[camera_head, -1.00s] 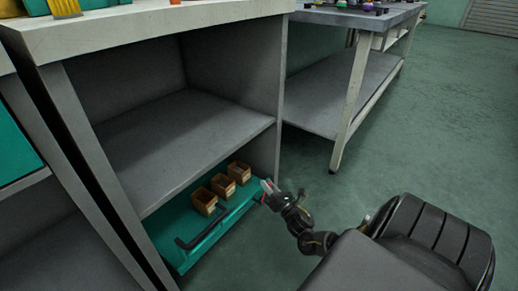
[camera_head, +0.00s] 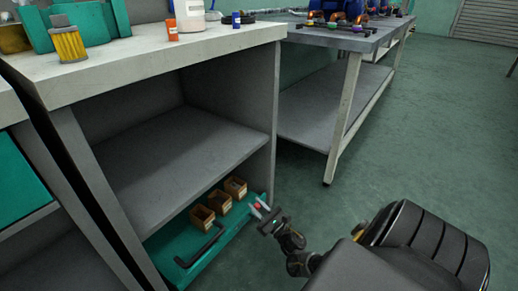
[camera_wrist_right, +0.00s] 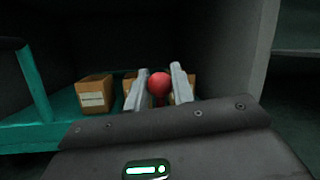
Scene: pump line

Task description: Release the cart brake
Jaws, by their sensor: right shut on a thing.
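The teal cart (camera_head: 222,244) is low under the workbench, with a dark bar handle (camera_head: 205,246) along its front. A red ball knob (camera_wrist_right: 159,84), which looks like the end of the brake lever, shows at the cart's right front; it is a small red spot in the head view (camera_head: 258,206). My right gripper (camera_head: 262,207) is at that corner, shut on the red knob. In the right wrist view its two grey fingers (camera_wrist_right: 159,88) stand on either side of the knob. The lever's lower part is hidden. My left gripper is not in view.
Three small brown boxes (camera_head: 219,202) stand in a row on the cart. The workbench (camera_head: 180,53) has a grey middle shelf (camera_head: 180,155) above the cart. A second table (camera_head: 335,100) stands behind to the right. The green floor (camera_head: 410,150) to the right is clear.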

